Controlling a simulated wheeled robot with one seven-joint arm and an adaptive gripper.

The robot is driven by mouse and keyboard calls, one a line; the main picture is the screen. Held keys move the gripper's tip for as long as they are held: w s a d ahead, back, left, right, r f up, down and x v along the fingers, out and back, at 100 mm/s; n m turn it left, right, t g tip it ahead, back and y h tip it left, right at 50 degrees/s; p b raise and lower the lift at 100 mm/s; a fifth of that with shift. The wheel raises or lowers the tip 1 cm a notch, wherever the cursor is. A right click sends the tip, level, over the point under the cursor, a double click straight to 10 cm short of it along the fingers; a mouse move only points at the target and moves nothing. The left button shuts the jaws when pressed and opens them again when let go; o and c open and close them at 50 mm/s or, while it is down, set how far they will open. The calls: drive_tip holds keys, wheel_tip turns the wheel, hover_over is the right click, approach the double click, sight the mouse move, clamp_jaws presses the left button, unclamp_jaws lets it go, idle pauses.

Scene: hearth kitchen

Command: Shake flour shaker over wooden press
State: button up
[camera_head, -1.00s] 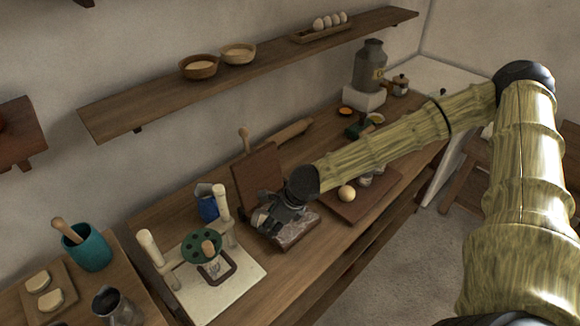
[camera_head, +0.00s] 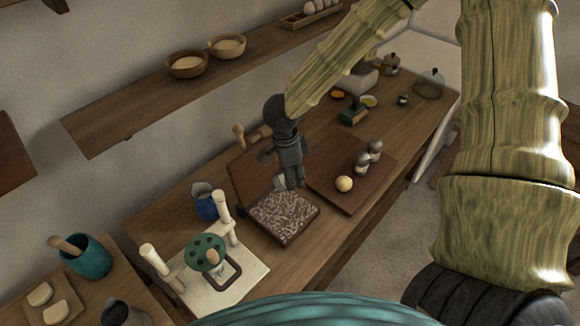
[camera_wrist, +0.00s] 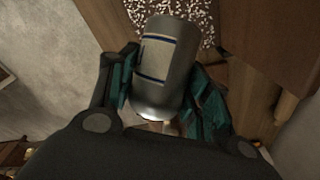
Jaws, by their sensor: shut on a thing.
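My gripper (camera_head: 291,182) is shut on the flour shaker, a grey metal cylinder with blue bands (camera_wrist: 166,68), which fills the space between the teal fingers in the wrist view. In the head view only a pale bit of it (camera_head: 279,183) shows by the fingertips. The wooden press (camera_head: 283,218) stands on the counter just below, its square bed covered in white speckles and its brown lid (camera_head: 245,182) raised behind. The gripper points down above the bed's back edge. The bed also shows beyond the shaker in the wrist view (camera_wrist: 200,14).
A dark board (camera_head: 335,182) to the right holds a dough ball (camera_head: 344,184) and two small shakers (camera_head: 368,155). A shelf with bowls (camera_head: 187,65) hangs behind.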

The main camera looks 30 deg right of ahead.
drive_tip(key=shift+w+r, duration=0.1)
drive_tip(key=shift+h, duration=0.4)
drive_tip(key=shift+a+r+h, duration=0.15)
drive_tip(key=shift+h, duration=0.35)
drive_tip(key=shift+g+h, duration=0.4)
drive_tip(key=shift+h, duration=0.3)
drive_tip(key=shift+w+a+r+g+h, duration=0.1)
drive_tip(key=shift+g+h, duration=0.1)
drive_tip(key=shift+h, duration=0.45)
drive_tip(key=shift+s+a+r+g+h, duration=0.1)
drive_tip(key=shift+r+g+h, duration=0.1)
drive_tip(key=shift+h, duration=0.5)
drive_tip(key=shift+w+a+r+g+h, duration=0.1)
drive_tip(key=shift+g+h, duration=0.1)
drive_tip(key=shift+h, duration=0.45)
drive_tip(key=shift+a+g+h+b, duration=0.15)
drive_tip(key=shift+g+h+b, duration=0.2)
drive_tip(key=shift+h, duration=1.05)
drive_tip(key=shift+a+r+g+h+b, duration=0.1)
drive_tip(key=shift+r+g+h+b, duration=0.15)
drive_tip(key=shift+h+b, duration=0.6)
drive_tip(key=shift+h, duration=0.25)
